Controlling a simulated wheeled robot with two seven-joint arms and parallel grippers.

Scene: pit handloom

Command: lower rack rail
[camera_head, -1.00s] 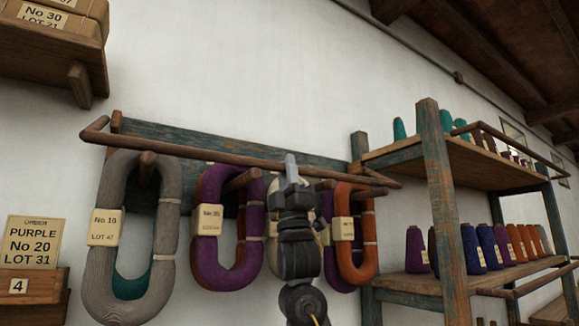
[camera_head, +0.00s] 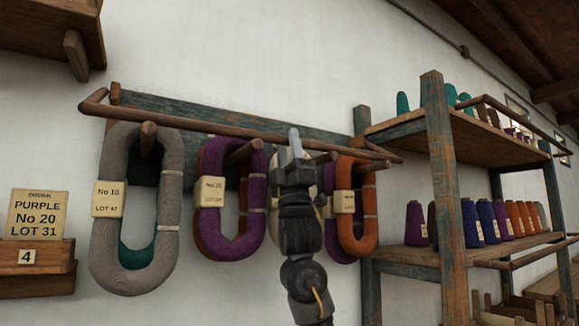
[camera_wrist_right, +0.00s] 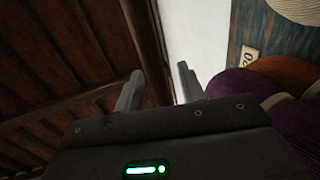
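The rack rail (camera_head: 205,127) is a long brown wooden bar across the front of the wall rack, with bent ends. I cannot tell whether the gripper touches the rail. My left gripper is not in view.
A grey skein (camera_head: 107,240), purple skeins (camera_head: 207,230) and an orange skein (camera_head: 368,210) hang on the rack. An order card (camera_head: 37,214) reads PURPLE No 20 LOT 31. A shelf post (camera_head: 442,200) and cones stand at right. A wooden shelf is at upper left.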

